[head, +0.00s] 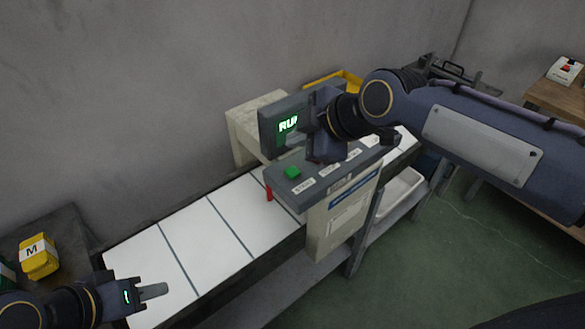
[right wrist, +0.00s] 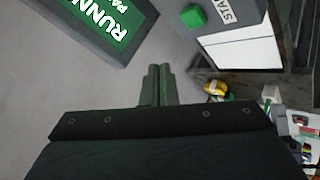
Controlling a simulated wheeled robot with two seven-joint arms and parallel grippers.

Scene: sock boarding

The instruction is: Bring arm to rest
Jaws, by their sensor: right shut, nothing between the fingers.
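My right arm (head: 480,140) reaches in from the right, over the machine. Its gripper (head: 318,135) is by the green-lit display and above the control panel; its fingertips are hard to make out there. In the right wrist view the two fingers of my right gripper (right wrist: 158,84) are together, with nothing between them. My left gripper (head: 153,291) is at the lower left, over the near end of the white conveyor. Its fingers show as one grey shape from the side, so I cannot tell its opening.
The display (head: 286,124) reads "RUN..." in green. The control panel (head: 330,172) has a green button (head: 292,172) and labels. The white segmented conveyor (head: 200,238) runs beneath. A yellow block marked M (head: 39,258) sits at left. Green floor (head: 440,270) is open at right.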

